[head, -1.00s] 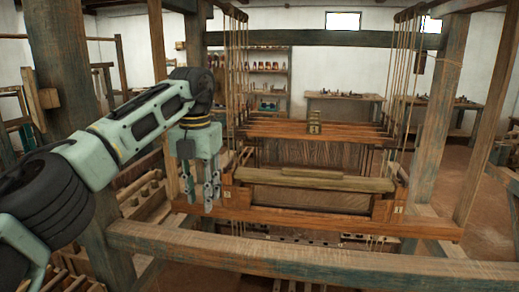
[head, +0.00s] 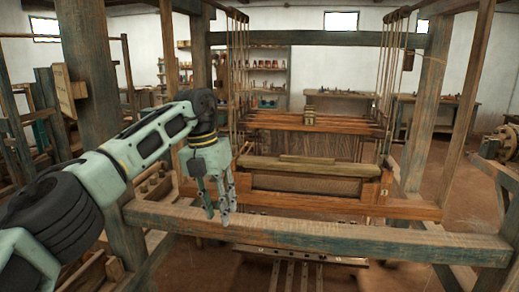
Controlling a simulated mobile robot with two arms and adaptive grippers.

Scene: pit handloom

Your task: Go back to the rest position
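My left gripper (head: 217,212) points downward at the left of the loom, just over or in front of the front wooden beam (head: 310,232). Its fingers look close together, and I cannot tell how far they are apart. I see nothing held in it. The loom's batten (head: 310,167) and its wooden frame lie behind and to the right of the gripper. My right gripper is not in view.
A thick post (head: 90,90) stands at the left behind my arm, and another post (head: 440,90) at the right. Treadles (head: 295,275) show below the front beam. Shelves (head: 268,80) and a table (head: 340,103) stand along the back wall. Open floor (head: 400,280) shows at the lower right.

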